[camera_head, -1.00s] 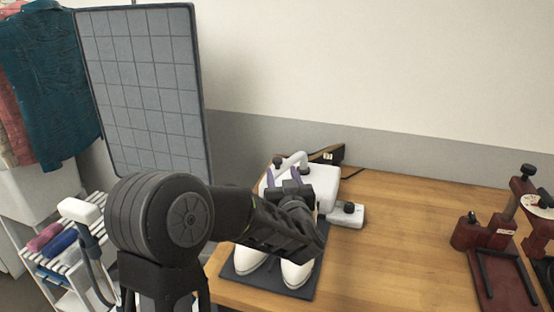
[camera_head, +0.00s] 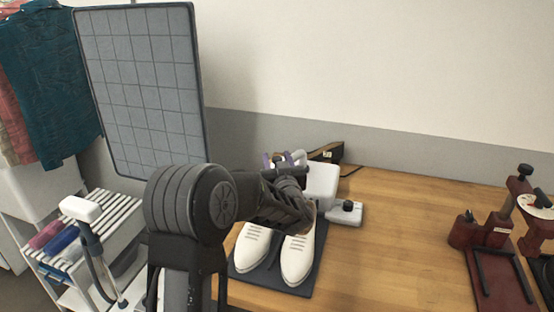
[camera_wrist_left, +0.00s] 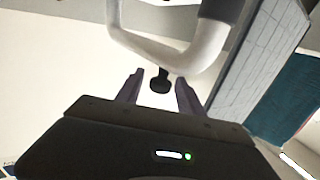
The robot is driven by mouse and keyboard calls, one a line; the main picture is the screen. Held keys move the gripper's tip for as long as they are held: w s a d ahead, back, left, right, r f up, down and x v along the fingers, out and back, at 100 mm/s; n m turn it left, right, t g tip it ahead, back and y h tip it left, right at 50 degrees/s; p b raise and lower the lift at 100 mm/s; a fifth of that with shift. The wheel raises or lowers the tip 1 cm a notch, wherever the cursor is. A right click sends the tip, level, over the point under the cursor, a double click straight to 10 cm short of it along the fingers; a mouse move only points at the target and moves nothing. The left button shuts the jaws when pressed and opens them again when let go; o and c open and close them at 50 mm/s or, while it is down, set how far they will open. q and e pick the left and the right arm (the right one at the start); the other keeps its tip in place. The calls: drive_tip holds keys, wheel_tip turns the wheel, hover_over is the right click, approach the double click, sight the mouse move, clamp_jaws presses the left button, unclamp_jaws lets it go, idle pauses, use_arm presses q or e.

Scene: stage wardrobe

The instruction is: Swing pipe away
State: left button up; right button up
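A white machine (camera_head: 322,186) stands on the wooden table behind a pair of white shoes. Its white pipe is mostly hidden behind my left arm in the head view. In the left wrist view the curved white pipe (camera_wrist_left: 190,58) crosses just beyond my fingertips, with a black knob (camera_wrist_left: 160,82) showing in the gap. My left gripper (camera_head: 275,160) has purple fingers and is by the top of the machine. It also shows in the left wrist view (camera_wrist_left: 160,84), open, fingers apart, with nothing clearly held. I cannot tell whether it touches the pipe. My right gripper is out of view.
The white shoes (camera_head: 298,254) stand on a dark mat (camera_head: 298,289) below my left arm. A dark red stand (camera_head: 490,248) is at the right. A grey gridded panel (camera_head: 145,90) and a slatted rack (camera_head: 118,212) are at the left. The middle of the table (camera_head: 410,235) is clear.

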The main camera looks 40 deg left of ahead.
use_arm(q)
clamp_jaws()
idle(1.2)
